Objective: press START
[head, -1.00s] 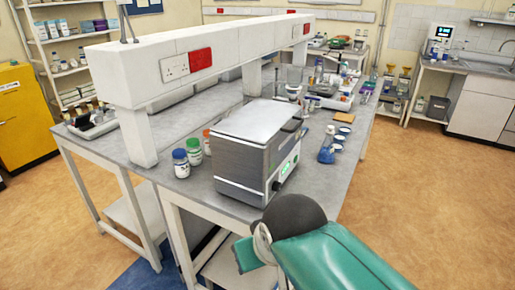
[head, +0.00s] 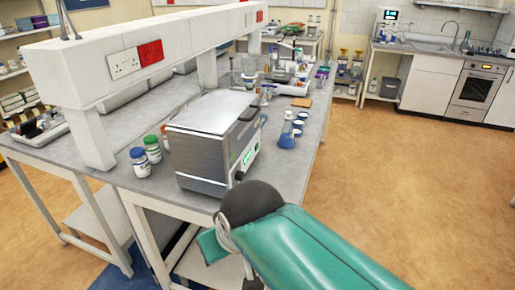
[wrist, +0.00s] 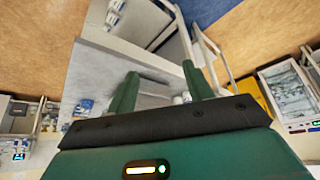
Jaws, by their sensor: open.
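A grey metal box-shaped unit (head: 205,145) with a flat lid stands on the near end of the bench. Its front panel (head: 247,157) faces right, with a small green lit display and dark knobs. The panel is seen at a steep angle, and no START lettering can be read. My gripper (wrist: 159,82) shows in the wrist view with its two green fingers apart and nothing between them.
Bottles with green and blue lids (head: 140,161) stand left of the unit. A flask with blue liquid (head: 287,131) stands to its right. A white overhead socket beam (head: 150,50) runs along the bench. Open brown floor (head: 400,190) lies right of the bench. An oven (head: 477,88) is at the far right.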

